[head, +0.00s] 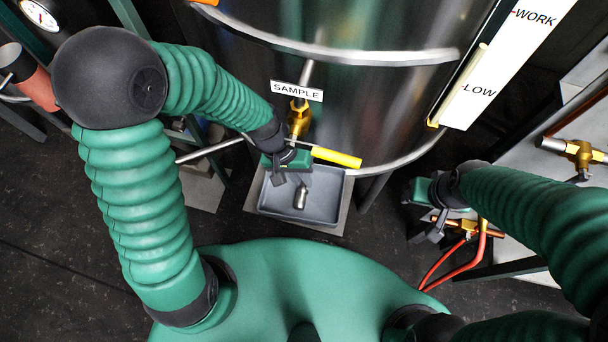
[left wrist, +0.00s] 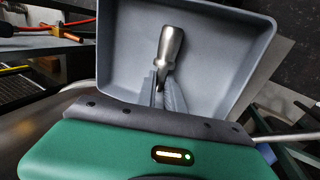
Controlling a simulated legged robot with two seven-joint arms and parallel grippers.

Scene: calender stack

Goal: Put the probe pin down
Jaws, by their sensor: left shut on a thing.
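The probe pin, a short silver metal cylinder with a narrower end, shows over the grey tray (head: 265,205) in the head view (head: 300,197) and in the left wrist view (left wrist: 171,45). My left gripper (head: 290,178) reaches down over the tray, below the SAMPLE valve. In the left wrist view its fingers (left wrist: 163,88) are closed around the pin's narrow end, with the thick end pointing away. I cannot tell whether the pin touches the tray floor. My right gripper (head: 437,228) hangs at the right, away from the tray; its finger opening is unclear.
The SAMPLE label (head: 296,91) and brass valve (head: 299,118) stick out from the steel tank (head: 370,110) just above the tray. A yellow handle (head: 336,158) is beside my left gripper. Red hoses (head: 440,265) and brass fittings are near my right gripper. The tray holds no other objects.

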